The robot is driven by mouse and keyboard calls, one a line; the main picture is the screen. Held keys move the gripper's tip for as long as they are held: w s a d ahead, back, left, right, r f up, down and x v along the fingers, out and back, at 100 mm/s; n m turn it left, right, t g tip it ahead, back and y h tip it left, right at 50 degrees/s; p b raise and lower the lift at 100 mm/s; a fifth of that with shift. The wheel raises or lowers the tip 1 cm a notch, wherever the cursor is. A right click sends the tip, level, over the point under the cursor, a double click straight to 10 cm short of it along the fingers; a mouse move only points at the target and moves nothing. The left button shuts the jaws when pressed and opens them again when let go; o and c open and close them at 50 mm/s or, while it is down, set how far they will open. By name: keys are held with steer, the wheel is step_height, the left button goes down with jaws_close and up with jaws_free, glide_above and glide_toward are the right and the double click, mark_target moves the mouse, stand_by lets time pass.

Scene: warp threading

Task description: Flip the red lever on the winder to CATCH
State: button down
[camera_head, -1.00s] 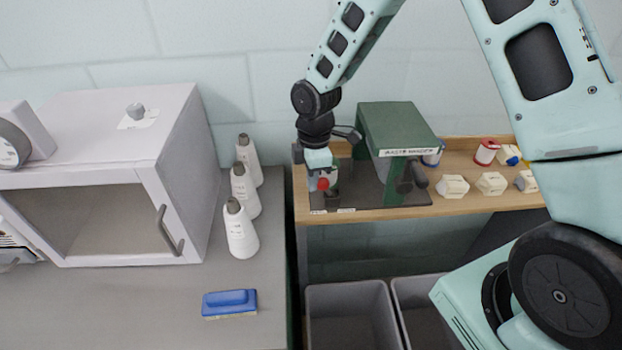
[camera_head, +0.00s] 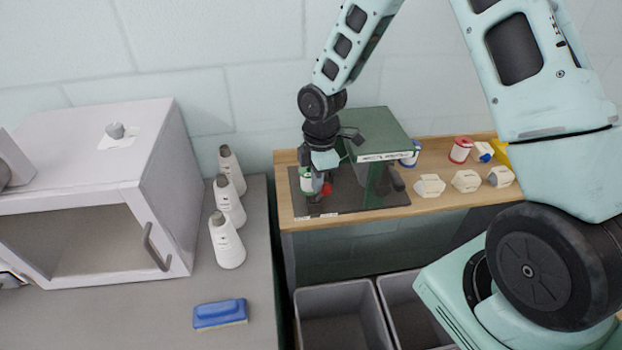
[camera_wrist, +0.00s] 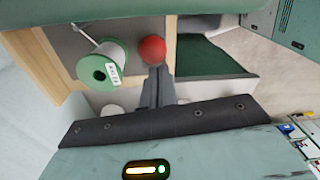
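The green winder (camera_head: 382,128) stands on the wooden shelf at the back, with a label on its top edge. Its red lever knob (camera_head: 326,188) is low at its left side; the knob also shows in the wrist view (camera_wrist: 152,50). My gripper (camera_head: 320,178) points down at the knob. In the wrist view its fingers (camera_wrist: 158,75) are together, with their tips at the knob's edge; the knob is not between them. A green-ended spool of white thread (camera_wrist: 98,70) is beside the knob. Two small white labels (camera_head: 315,216) on the base's front edge are too small to read.
A dark crank handle (camera_head: 397,181) is at the winder's right. Several white blocks (camera_head: 466,181) and a red spool (camera_head: 460,150) lie farther right on the shelf. Grey bins (camera_head: 338,315) are below. White bottles (camera_head: 227,240) and a blue brush (camera_head: 220,314) are on the left counter.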

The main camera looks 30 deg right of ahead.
steer(key=shift+s+d+f, duration=0.15)
steer(key=shift+s+d, duration=0.1)
steer(key=shift+d, duration=0.35)
steer(key=shift+s+d+f, duration=0.15)
steer(key=shift+s+d, duration=0.1)
steer(key=shift+d, duration=0.3)
steer(key=shift+s+d+f, duration=0.1)
steer(key=shift+f, duration=0.05)
steer(key=a+r+p, duration=0.3)
steer(key=a+r, duration=0.1)
steer(key=a, duration=0.1)
steer(key=s+d+r+b, duration=0.1)
steer(key=d+r, duration=0.3)
steer(key=d, duration=0.4)
steer(key=shift+r+b, duration=0.25)
steer(key=shift+b, duration=0.6)
steer(key=s+a+r+m+b, duration=0.3)
steer(key=s+a+r+m, duration=0.15)
steer(key=s+a, duration=0.7)
steer(key=s+a+r+m, duration=0.1)
steer(key=s+a+m, duration=0.1)
steer(key=s, duration=0.4)
steer(key=s+a+r+m+b, duration=0.1)
steer(key=s+a+m, duration=0.1)
steer(key=s+a, duration=0.2)
steer(key=shift+s+a, duration=0.25)
steer(key=shift+s, duration=0.7)
